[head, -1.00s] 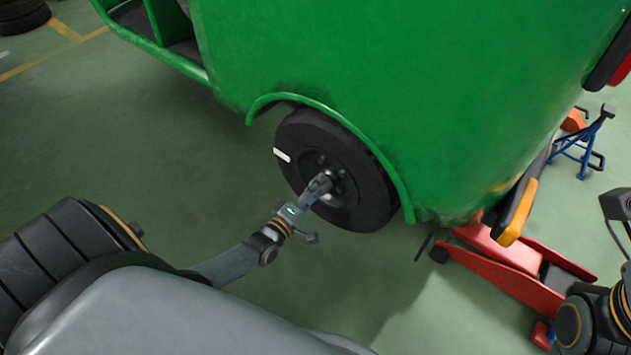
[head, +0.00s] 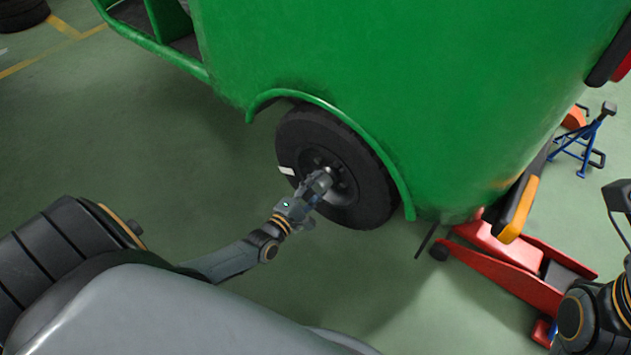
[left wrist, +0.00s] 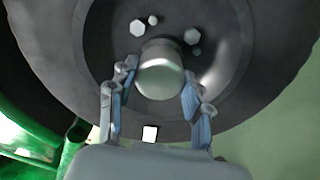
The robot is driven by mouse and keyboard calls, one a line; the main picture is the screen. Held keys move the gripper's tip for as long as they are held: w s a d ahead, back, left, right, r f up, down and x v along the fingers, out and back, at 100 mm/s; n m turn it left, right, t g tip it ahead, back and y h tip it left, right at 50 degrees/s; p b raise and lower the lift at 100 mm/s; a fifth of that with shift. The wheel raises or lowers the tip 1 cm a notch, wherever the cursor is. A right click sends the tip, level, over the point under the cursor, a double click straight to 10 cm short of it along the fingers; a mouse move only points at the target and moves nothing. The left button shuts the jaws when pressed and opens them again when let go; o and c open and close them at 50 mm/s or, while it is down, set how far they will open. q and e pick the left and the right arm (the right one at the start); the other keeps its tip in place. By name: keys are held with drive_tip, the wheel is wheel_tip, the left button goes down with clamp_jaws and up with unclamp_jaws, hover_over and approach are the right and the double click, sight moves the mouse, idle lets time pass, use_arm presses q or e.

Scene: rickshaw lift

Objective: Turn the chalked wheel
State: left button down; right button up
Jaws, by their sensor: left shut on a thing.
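The black wheel (head: 345,160) sits under the green rickshaw's arch, with a white chalk mark (head: 285,170) on the left of its tyre. My left gripper (head: 321,183) reaches the wheel's middle. In the left wrist view, the fingers of my left gripper (left wrist: 153,92) stand on both sides of the round metal hub (left wrist: 160,68) and are shut on it. Wheel nuts (left wrist: 192,36) show around the hub. A white patch, likely the chalk mark (left wrist: 150,133), shows below the hub there. My right arm is at the right edge; its gripper's state is unclear.
The green rickshaw body (head: 380,80) fills the top middle. A red floor jack (head: 500,265) is under its rear. A blue jack stand (head: 590,140) stands at the far right. The floor (head: 120,150) left of the wheel is clear.

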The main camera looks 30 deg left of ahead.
use_arm(q)
drive_tip(key=c, duration=0.6)
unclamp_jaws()
drive_tip(key=s, duration=1.2)
drive_tip(key=shift+a+r, duration=0.15)
drive_tip(key=shift+a, duration=0.2)
